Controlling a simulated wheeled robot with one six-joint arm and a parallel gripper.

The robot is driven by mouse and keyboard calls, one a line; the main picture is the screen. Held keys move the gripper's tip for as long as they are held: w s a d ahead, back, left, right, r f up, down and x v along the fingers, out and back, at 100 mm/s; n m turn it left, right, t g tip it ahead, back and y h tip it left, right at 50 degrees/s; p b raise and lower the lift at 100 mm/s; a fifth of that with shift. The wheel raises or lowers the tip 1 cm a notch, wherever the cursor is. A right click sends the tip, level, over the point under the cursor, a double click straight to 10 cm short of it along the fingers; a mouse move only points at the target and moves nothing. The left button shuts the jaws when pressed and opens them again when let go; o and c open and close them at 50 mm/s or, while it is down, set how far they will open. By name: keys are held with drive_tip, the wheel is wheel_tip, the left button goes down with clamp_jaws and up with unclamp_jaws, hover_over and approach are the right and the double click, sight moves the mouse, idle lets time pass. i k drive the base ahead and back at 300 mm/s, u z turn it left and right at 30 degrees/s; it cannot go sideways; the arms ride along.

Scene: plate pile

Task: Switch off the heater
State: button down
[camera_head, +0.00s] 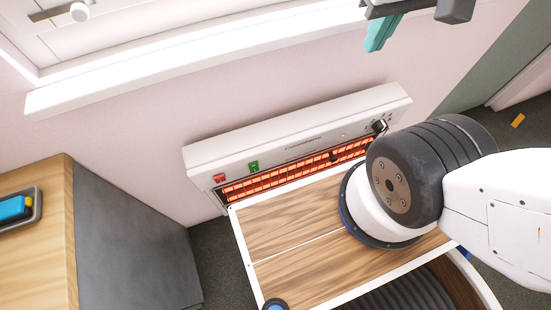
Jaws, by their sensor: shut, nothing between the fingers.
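The heater (300,130) is a long white unit low on the wall, tilted in the view. Its bars glow orange-red behind a front grille (285,178). A red switch (219,178) and a green switch (253,166) sit at the left end of its front. A black knob (379,126) sits at the right end, and a small red light (343,135) shows left of it.
A wooden cabinet with a grey side (135,235) stands at the left, with a grey tray (36,208) holding a blue item on top. A white window sill (190,62) runs above the heater. My arm's dark joint overlaps the view near the heater's right end. An orange piece (518,121) lies on the floor.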

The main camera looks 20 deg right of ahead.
sight(220, 178)
drive_tip(key=u, duration=1.45)
drive_tip(key=k, duration=0.8)
drive_tip(key=z, duration=1.3)
